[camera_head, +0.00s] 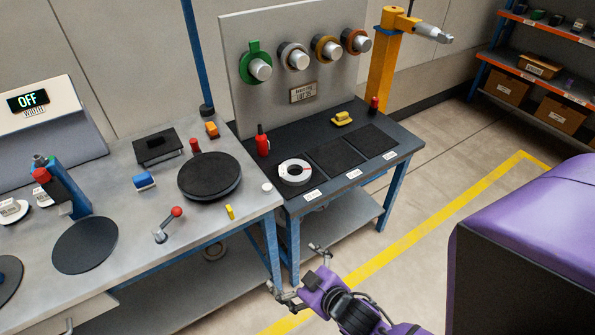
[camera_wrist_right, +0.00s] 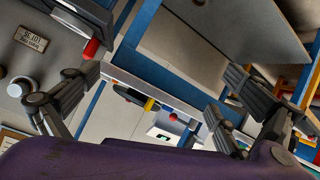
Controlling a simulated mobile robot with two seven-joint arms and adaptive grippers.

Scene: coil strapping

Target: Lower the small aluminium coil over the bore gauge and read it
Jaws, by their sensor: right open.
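A pale silver ring-shaped coil (camera_head: 285,179) with a red mark lies flat on the dark mat table, at its left pad. I cannot tell whether this is the small aluminium coil. A grey coil (camera_head: 284,54) hangs on a peg of the upright panel. I cannot pick out the bore gauge for certain. My right gripper (camera_head: 302,272) is open and empty, in front of and below the dark table's front edge, apart from the coils. In the right wrist view its two spread fingers (camera_wrist_right: 150,100) have nothing between them. My left gripper is not in view.
The grey bench (camera_head: 120,215) at left holds a black turntable (camera_head: 209,176), a red-knobbed lever (camera_head: 167,226) and a display reading OFF (camera_head: 28,100). The panel (camera_head: 240,100) carries several pegs with coils. Floor right of the tables is clear.

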